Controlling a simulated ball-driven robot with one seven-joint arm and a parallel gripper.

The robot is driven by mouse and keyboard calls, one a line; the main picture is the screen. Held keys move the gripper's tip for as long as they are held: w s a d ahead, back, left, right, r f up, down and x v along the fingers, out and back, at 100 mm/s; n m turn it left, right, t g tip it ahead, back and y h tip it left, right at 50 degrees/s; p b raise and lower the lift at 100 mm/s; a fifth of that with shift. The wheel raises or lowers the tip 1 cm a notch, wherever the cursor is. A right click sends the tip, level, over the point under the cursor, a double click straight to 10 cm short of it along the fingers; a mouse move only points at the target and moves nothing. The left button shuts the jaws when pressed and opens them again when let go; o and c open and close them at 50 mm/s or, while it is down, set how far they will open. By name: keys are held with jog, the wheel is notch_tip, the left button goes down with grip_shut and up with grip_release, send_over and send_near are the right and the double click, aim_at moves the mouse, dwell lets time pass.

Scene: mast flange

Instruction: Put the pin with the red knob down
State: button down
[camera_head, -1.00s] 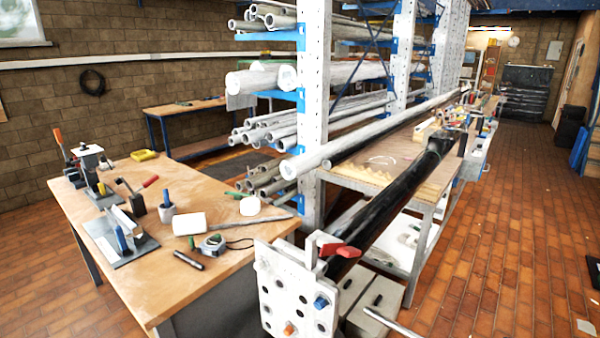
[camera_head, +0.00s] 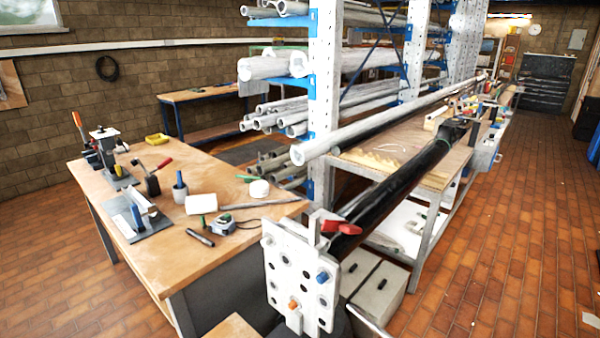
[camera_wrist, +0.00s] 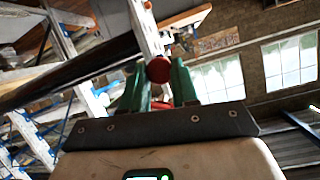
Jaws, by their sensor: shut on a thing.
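The pin's round red knob (camera_wrist: 158,69) shows in the wrist view between the two green fingers of my gripper (camera_wrist: 158,80). The fingers are shut on it. The pin's shaft cannot be made out. A second red patch shows lower between the fingers, and I cannot tell what it is. In the head view my gripper and the held pin are not visible. The pale flange plate (camera_head: 284,262) there has several dark holes. A blue pin (camera_head: 322,277) and an orange pin (camera_head: 293,304) sit in it.
A long black mast (camera_head: 400,180) runs back from the plate. A wooden corner (camera_head: 232,328) shows at the bottom. Brick floor is clear at right.

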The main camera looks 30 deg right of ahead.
jog(key=w+a+f+m+h, duration=0.2)
jog(key=w+a+f, duration=0.2)
jog(key=a+f, duration=0.3)
jog(key=w+a+f+m+h, duration=0.2)
jog(key=w+a+f, duration=0.3)
jog(key=a+f, duration=0.3)
jog(key=shift+w+a+f+t+h, duration=0.3)
jog(key=shift+a+t, duration=0.1)
jog(key=shift+a, duration=0.55)
